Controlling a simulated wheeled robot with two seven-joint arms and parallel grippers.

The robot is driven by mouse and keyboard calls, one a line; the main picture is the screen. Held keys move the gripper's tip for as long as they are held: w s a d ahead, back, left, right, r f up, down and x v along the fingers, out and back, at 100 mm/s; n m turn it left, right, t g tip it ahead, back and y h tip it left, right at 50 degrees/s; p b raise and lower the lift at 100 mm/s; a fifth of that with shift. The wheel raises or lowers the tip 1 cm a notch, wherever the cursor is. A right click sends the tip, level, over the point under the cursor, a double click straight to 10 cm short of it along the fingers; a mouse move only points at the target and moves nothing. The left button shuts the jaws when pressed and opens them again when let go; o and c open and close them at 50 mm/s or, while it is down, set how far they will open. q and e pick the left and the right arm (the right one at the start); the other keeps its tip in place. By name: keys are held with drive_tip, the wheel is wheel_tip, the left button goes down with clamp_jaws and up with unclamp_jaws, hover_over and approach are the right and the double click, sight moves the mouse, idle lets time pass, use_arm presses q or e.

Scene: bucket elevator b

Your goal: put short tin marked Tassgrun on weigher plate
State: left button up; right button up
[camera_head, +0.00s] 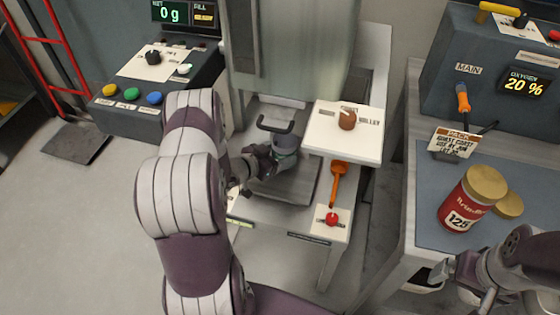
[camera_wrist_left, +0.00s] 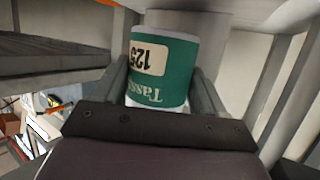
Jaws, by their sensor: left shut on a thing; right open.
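The short green tin marked "Tass…" and "125" fills the middle of the left wrist view (camera_wrist_left: 176,76), its lettering upside down there. My left gripper (camera_head: 268,163) is shut on it, one finger on each side. In the head view the tin (camera_head: 287,146) is partly hidden by the gripper. It is at the grey weigher plate (camera_head: 300,188), under the spout; I cannot tell whether it touches the plate. My right gripper (camera_head: 460,284) is open and empty at the lower right, beside the right-hand bench.
A display (camera_head: 172,13) reads 0 g. A white knob panel (camera_head: 345,132) overhangs the plate's right side, near an orange lever (camera_head: 338,182) and red button (camera_head: 331,218).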

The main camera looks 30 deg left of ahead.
use_arm(q)
drive_tip(key=shift+w+d+f, duration=0.1)
drive_tip(key=shift+w+f, duration=0.05)
drive_tip(key=shift+w, duration=0.1)
drive_tip(key=shift+f+b, duration=0.5)
drive_tip(key=shift+f, duration=1.15)
drive_tip(key=o, duration=0.9)
drive_tip(key=shift+f, duration=0.1)
drive_tip(key=shift+o, duration=0.2)
drive_tip(key=shift+s+r, duration=0.15)
drive_tip(key=shift+r, duration=0.1)
drive_tip(key=p+v, duration=0.2)
drive_tip(key=v, duration=0.8)
drive_tip(key=shift+s+r, duration=0.15)
drive_tip(key=shift+s+a+r, duration=0.15)
drive_tip(key=shift+s+a, duration=0.1)
drive_tip(key=shift+s, duration=0.35)
